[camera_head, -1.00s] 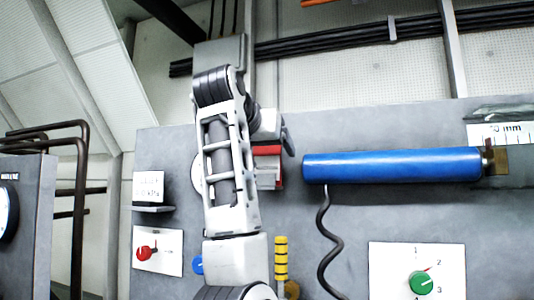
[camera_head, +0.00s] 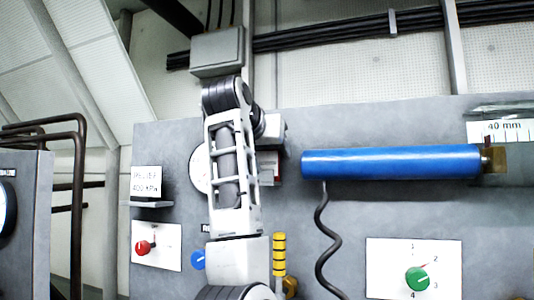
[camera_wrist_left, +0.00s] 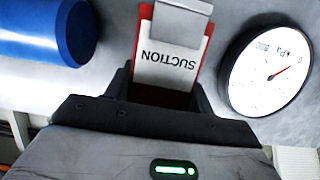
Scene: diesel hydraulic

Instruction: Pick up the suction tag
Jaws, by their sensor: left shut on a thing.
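The suction tag (camera_wrist_left: 166,66) is a white plate with a red border in the left wrist view. The word SUCTION on it reads upside down. A grey piece (camera_wrist_left: 180,22) covers its upper part. My left gripper (camera_wrist_left: 165,92) has a dark finger on each side of the tag and is shut on it. In the head view my left arm covers most of this spot, and only a small pale and reddish patch shows beside it; the fingers are not clear there. My right gripper is in neither view.
A blue cylinder (camera_head: 390,162) sticks out at the right of the grey panel (camera_head: 340,120), with a black coiled cable (camera_head: 322,235) below it. A gauge (camera_wrist_left: 268,74) is close beside the tag. A red knob (camera_head: 143,247) and green knob (camera_head: 417,279) sit lower.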

